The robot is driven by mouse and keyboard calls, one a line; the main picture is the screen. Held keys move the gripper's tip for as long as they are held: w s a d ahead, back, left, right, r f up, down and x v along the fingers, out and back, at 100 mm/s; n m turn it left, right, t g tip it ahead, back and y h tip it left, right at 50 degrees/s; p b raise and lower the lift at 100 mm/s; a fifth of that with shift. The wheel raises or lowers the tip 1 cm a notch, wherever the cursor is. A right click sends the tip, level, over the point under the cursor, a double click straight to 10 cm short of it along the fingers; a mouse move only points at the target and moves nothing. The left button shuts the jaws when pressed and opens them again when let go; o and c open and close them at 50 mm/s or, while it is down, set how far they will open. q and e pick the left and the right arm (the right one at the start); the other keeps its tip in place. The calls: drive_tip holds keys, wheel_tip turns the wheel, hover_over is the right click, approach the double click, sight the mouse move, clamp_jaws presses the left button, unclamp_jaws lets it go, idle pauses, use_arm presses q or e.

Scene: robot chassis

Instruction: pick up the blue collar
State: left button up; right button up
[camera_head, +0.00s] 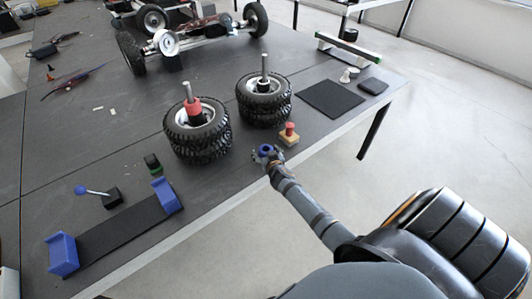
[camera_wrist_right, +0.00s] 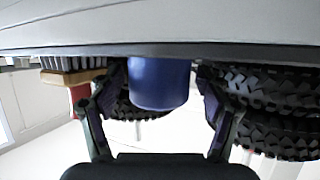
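The blue collar (camera_head: 265,148) sits near the front edge of the dark table, in front of the two tyre stacks. In the right wrist view, which shows the scene upside down, the collar (camera_wrist_right: 159,84) is a smooth blue cylinder standing on the table. My right gripper (camera_head: 267,155) reaches it from the front edge. In the wrist view the fingers of this gripper (camera_wrist_right: 160,88) stand on both sides of the collar, with narrow gaps between fingers and collar, so it looks open around it. My left gripper is not in view.
Tyre stacks with upright posts (camera_head: 198,140) (camera_head: 263,105) stand behind. A red collar (camera_head: 193,105) is on the left post. A black strip with blue ends (camera_head: 115,232) lies at left.

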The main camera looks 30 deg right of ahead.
drive_tip(key=c, duration=1)
wheel_tip(320, 180, up, 3)
drive_tip(key=shift+f, duration=0.2)
drive_tip(key=s+d+r+p, duration=0.1)
drive_tip(key=s+d+r, duration=0.2)
drive_tip(key=s+d+r+p, duration=0.1)
drive_tip(key=s+d+r, duration=0.2)
drive_tip(key=s+r, duration=0.1)
drive_tip(key=s+d+r+p, duration=0.1)
drive_tip(key=s+d+r, duration=0.2)
drive_tip(key=shift+s+d+r, duration=0.15)
drive_tip(key=shift+s+r, duration=0.05)
drive_tip(key=shift+s, duration=0.05)
